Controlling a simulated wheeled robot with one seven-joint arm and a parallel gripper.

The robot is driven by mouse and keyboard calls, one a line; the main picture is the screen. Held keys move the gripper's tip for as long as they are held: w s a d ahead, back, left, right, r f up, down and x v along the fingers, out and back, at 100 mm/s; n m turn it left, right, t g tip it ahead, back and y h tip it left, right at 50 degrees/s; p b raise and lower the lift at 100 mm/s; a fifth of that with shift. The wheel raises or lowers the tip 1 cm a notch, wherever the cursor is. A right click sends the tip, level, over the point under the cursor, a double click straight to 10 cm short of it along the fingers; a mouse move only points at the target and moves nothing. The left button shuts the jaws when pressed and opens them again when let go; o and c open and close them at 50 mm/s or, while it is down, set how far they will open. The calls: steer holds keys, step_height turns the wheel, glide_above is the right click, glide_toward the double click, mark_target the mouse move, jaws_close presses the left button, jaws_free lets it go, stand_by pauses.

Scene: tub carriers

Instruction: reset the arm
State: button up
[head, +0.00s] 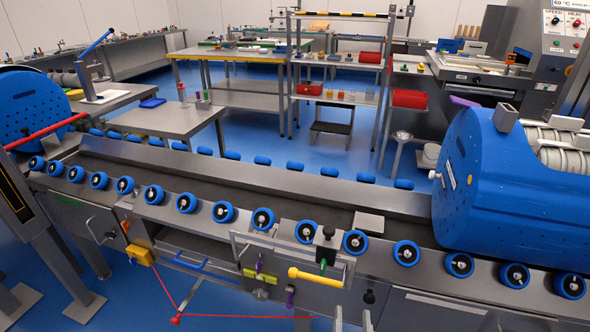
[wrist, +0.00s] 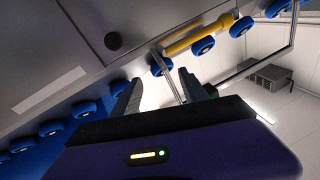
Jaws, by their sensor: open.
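My gripper (wrist: 157,86) shows in the wrist view with its two dark fingers apart. I see nothing held between them. A thin metal bar (wrist: 172,82) runs past the fingers towards a yellow handle (wrist: 198,34); I cannot tell whether it touches a finger. A yellow handle (head: 315,277) also shows there, on the frame at the front of the long machine.
A long steel conveyor (head: 290,190) with blue rollers (head: 222,211) crosses the head view. A blue perforated drum (head: 490,170) stands at its right end, another (head: 32,105) at the left. A red cord (head: 165,290) hangs in front. Blue floor (head: 255,125) lies open behind.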

steer(key=s+d+r+n+g, duration=0.1)
steer(key=s+r, duration=0.4)
steer(key=s, duration=0.7)
steer(key=s+d+r+n+g+y+p, duration=0.1)
steer(key=s+d+r, duration=0.2)
steer(key=s, duration=0.9)
steer(key=s+d+r+n+g+y+p, duration=0.1)
steer(key=s+d+r+g, duration=0.1)
steer(key=s+r, duration=0.6)
steer(key=s, duration=0.4)
steer(key=shift+d+r+n, duration=0.15)
steer(key=shift+r+n, duration=0.15)
steer(key=shift+r, duration=0.05)
steer(key=shift+s, duration=0.1)
